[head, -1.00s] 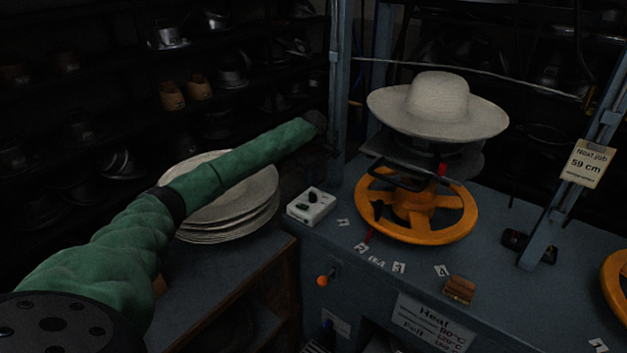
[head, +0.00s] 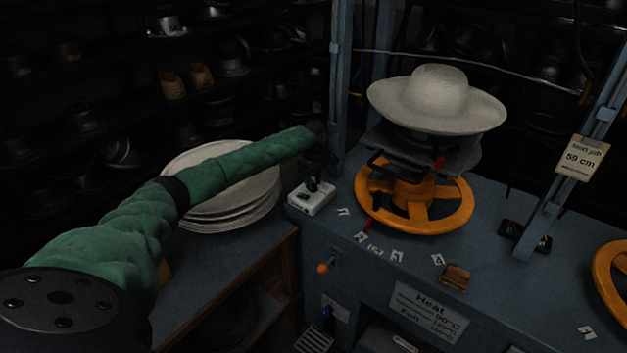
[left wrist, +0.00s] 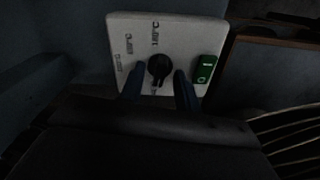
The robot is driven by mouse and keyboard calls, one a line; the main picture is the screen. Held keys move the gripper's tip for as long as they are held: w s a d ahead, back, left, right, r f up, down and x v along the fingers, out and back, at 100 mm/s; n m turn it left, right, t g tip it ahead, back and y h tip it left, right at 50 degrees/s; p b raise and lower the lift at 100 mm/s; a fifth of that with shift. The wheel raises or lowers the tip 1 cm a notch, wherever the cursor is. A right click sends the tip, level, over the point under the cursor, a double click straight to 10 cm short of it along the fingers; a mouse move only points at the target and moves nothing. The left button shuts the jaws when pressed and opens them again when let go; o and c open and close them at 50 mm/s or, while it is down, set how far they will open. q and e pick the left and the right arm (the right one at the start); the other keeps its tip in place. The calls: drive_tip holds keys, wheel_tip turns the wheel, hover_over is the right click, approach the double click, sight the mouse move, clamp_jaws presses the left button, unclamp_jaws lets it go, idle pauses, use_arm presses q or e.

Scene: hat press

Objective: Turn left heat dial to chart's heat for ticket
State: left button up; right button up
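The left heat dial (left wrist: 158,68) is a black knob on a white control box (left wrist: 190,32) with temperature marks around it. Its setting is hard to read. A green rocker switch (left wrist: 205,69) sits beside it. My left gripper (left wrist: 160,84) is open, its fingers on either side of the knob; contact is unclear. In the head view, my left gripper (head: 313,180) is over the control box (head: 312,203). The heat chart (head: 428,312) hangs on the press front, its rows blurred. The ticket (head: 582,158) reads "Next job 59 cm"; its lowest line is illegible. My right gripper is out of view.
A pale brimmed hat (head: 437,100) sits on the press above an orange handwheel (head: 414,205). Stacked pale hat bodies (head: 232,206) lie on the left bench. Small numbered cards (head: 397,256) and a brown block (head: 456,277) lie on the press top. A blue-grey post (head: 340,90) rises behind the box.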

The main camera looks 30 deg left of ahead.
use_arm(q)
drive_tip(key=shift+f, duration=0.1)
drive_tip(key=c, duration=0.7)
clamp_jaws()
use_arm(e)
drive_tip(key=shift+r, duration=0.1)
